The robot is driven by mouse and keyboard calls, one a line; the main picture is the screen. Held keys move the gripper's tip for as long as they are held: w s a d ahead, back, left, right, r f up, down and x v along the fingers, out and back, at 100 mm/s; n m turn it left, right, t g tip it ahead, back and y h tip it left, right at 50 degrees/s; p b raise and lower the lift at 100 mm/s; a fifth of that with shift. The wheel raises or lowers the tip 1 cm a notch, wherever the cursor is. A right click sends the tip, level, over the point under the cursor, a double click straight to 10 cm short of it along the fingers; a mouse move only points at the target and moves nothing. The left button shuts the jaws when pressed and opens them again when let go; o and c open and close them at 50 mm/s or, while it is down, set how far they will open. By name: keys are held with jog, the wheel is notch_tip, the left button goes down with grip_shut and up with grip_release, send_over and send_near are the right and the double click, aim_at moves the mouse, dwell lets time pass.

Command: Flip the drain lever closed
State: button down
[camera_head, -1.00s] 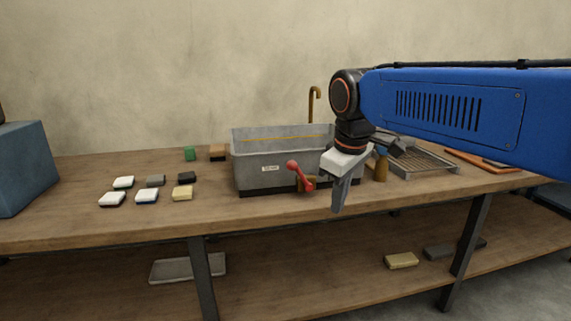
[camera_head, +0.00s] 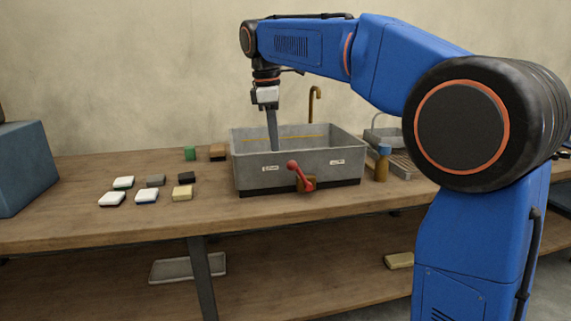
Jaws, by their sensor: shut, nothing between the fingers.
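The red drain lever (camera_head: 300,176) is on the front face of the grey sink basin (camera_head: 260,175). My gripper (camera_head: 272,148) is shut and empty, pointing down. It shows over the left part of the basin, up and to the left of the lever and apart from it. Whether the fingertips are inside the basin or in front of its wall is hard to tell.
Several small blocks (camera_head: 147,195) lie on the bench (camera_head: 100,230) to the left. A green block (camera_head: 190,153) and a brown one (camera_head: 217,151) lie behind them. A brown bottle (camera_head: 382,165) stands right of the basin, near a draining rack (camera_head: 400,165). A brass tap (camera_head: 314,103) rises behind.

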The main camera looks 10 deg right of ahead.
aim_at(302, 176)
jog(key=shift+w+a+r+n, duration=0.15)
jog(key=shift+w+a+n, duration=0.25)
jog(key=shift+w+a, duration=0.35)
notch_tip(302, 176, down, 10)
jog(key=d, duration=0.1)
jog(key=shift+d+r, duration=0.3)
jog(key=shift+d, duration=0.35)
jog(key=shift+d+r, duration=0.35)
jog(key=shift+d, duration=0.3)
jog(key=shift+d+r, duration=0.3)
jog(key=shift+d, duration=0.35)
jog(key=shift+d, duration=0.1)
